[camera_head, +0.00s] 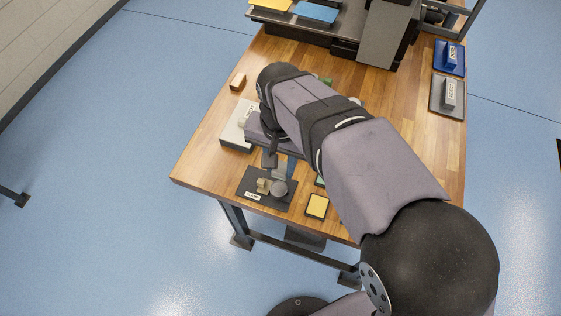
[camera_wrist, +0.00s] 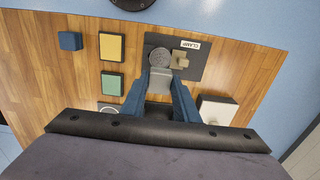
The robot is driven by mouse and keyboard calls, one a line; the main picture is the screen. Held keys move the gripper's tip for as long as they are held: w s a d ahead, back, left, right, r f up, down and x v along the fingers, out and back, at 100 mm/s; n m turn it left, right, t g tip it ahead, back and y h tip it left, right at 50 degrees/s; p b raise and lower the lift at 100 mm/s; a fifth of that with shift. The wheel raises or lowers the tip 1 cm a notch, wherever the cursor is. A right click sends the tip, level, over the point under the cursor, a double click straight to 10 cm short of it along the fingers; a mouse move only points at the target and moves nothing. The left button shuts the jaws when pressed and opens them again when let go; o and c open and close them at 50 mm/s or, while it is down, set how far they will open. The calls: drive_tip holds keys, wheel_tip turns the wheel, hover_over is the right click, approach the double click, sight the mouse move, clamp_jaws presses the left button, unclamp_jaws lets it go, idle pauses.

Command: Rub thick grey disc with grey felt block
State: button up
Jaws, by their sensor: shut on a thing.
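The thick grey disc (camera_head: 279,188) sits at a tan clamp piece (camera_head: 263,185) on a dark plate (camera_head: 251,197) labelled CLAMP. In the wrist view the disc (camera_wrist: 160,57) shows a round grey face, with the clamp piece (camera_wrist: 180,62) beside it. My gripper (camera_wrist: 160,82) is shut on the grey felt block (camera_wrist: 159,76), its blue fingers on either side. The block is right beside the disc in both views; I cannot tell whether they touch. In the head view my arm partly hides my gripper (camera_head: 280,164).
A yellow pad (camera_head: 317,206) lies right of the plate. The wrist view also shows a green pad (camera_wrist: 112,84) and a blue block (camera_wrist: 69,41). A pale box (camera_head: 236,128) and a brown block (camera_head: 238,81) stand left. Labelled blue (camera_head: 440,67) and grey (camera_head: 437,104) trays are at far right.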

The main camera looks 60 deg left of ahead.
sight(276, 196)
wheel_tip(276, 196, down, 5)
drive_tip(key=b, duration=0.3)
drive_tip(key=shift+r, duration=0.15)
drive_tip(key=s+d+b, duration=0.2)
drive_tip(key=b, duration=0.1)
drive_tip(key=shift+s+d, duration=0.3)
drive_tip(key=shift+d, duration=0.1)
drive_tip(key=shift+d+b, duration=0.1)
drive_tip(key=shift+b, duration=0.45)
drive_tip(key=a+p, duration=0.1)
drive_tip(key=w+p, duration=0.1)
drive_tip(key=shift+w+a+r+p, duration=0.25)
drive_tip(key=shift+a+p, duration=0.05)
drive_tip(key=shift+a, duration=0.05)
drive_tip(key=shift+w+a+p, duration=0.5)
drive_tip(key=shift+a+p, duration=0.05)
drive_tip(key=shift+p, duration=0.05)
drive_tip(key=shift+w+a+r+p, duration=0.1)
drive_tip(key=shift+a+r+p, duration=0.1)
drive_tip(key=shift+p, duration=0.15)
drive_tip(key=shift+r+p, duration=0.4)
drive_tip(key=shift+r, duration=0.55)
drive_tip(key=shift+d+r+p, duration=0.15)
drive_tip(key=shift+r+p, duration=0.5)
drive_tip(key=shift+p, duration=0.05)
wheel_tip(276, 196, up, 4)
drive_tip(key=p, duration=0.4)
drive_tip(key=shift+r, duration=0.15)
